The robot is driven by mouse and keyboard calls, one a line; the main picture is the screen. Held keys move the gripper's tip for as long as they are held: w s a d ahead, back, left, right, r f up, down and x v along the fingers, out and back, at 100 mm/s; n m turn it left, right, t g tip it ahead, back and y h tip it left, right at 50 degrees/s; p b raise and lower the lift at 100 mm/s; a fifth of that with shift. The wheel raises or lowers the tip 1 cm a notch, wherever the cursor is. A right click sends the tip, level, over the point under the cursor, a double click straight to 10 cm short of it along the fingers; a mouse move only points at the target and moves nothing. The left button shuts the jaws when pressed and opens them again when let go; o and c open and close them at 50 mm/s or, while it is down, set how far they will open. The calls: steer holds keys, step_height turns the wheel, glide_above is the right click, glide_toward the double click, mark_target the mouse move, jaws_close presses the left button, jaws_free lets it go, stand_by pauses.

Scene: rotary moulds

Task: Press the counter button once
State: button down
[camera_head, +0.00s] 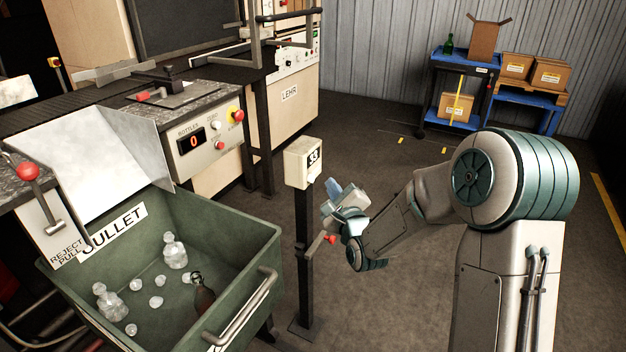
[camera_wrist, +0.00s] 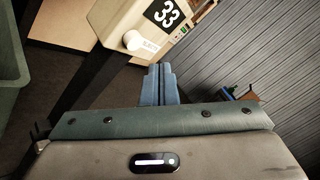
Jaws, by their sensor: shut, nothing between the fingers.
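A cream counter box (camera_head: 298,164) with a black "33" plate stands on a dark post. In the wrist view the box (camera_wrist: 123,14) shows a round white button (camera_wrist: 132,40) beside a small label too blurred to read. My gripper (camera_head: 329,201) is just right of the post and lower than the box. Its blue fingers (camera_wrist: 161,68) are shut and empty, pointing toward the box's lower edge, right of the button. They appear apart from the button.
A red-tipped lever (camera_head: 328,239) sticks out of the post below my gripper. A green cullet bin (camera_head: 256,232) stands left of the post. Behind is a panel (camera_head: 207,140) with a red "0" display and buttons. Open floor lies right of the post.

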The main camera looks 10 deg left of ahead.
steer(key=shift+w+a, duration=0.35)
steer(key=shift+a, duration=0.55)
stand_by(1.4)
steer(key=shift+w+a+b, duration=0.1)
steer(key=shift+a+b, duration=0.3)
steer(key=shift+b, duration=0.05)
steer(key=shift+w+a, duration=0.15)
steer(key=shift+a, duration=0.25)
stand_by(0.6)
steer(key=shift+d, duration=0.1)
steer(key=shift+s+d+b, duration=0.3)
steer(key=shift+d+b, duration=0.05)
steer(key=shift+d, duration=0.35)
steer(key=d, duration=0.1)
steer(key=s+d, duration=0.1)
steer(key=d, duration=0.2)
steer(key=shift+s+d, duration=0.35)
